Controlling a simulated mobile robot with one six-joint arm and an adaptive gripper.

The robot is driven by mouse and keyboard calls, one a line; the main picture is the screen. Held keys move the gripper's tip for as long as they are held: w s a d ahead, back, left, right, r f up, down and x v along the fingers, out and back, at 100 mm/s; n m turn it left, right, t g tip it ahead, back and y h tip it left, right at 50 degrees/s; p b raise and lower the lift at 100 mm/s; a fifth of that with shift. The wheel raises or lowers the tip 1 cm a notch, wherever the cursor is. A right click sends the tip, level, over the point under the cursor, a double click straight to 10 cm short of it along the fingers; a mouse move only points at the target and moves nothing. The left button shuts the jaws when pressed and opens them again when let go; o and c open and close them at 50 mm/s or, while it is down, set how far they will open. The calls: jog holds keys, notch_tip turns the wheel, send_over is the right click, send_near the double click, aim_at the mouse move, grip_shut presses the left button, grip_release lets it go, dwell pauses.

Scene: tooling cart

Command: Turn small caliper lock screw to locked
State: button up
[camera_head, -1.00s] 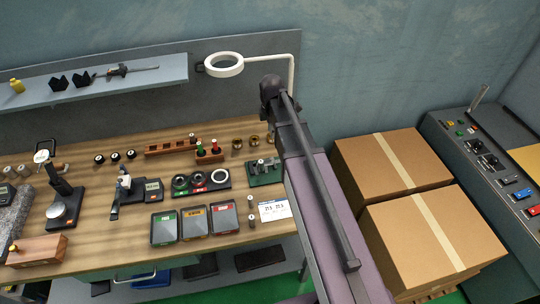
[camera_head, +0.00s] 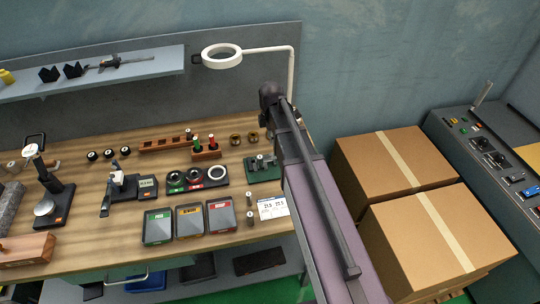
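A caliper (camera_head: 115,63) lies on the wall shelf, dark at its left part with a long beam to the right. On the bench, a small dark measuring tool (camera_head: 117,180) with a light part stands beside a small display unit (camera_head: 147,187); I cannot tell its exact type. No lock screw can be made out on either. My arm rises from the bottom right in front of the bench's right end. Its dark upper end is well to the right of both tools. No gripper fingers show, so my gripper is not in view.
A dial gauge stand (camera_head: 52,205) and a wooden block (camera_head: 25,250) stand at the bench's left. Three trays (camera_head: 190,222) lie along the front. A ring lamp (camera_head: 221,57) overhangs the back. Cardboard boxes (camera_head: 395,165) and a control console (camera_head: 495,150) fill the right side.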

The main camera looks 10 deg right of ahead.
aim_at(271, 154)
jog(key=shift+f+b, duration=3.55)
jog(key=shift+f, duration=0.25)
jog(key=shift+c, duration=0.2)
grip_shut()
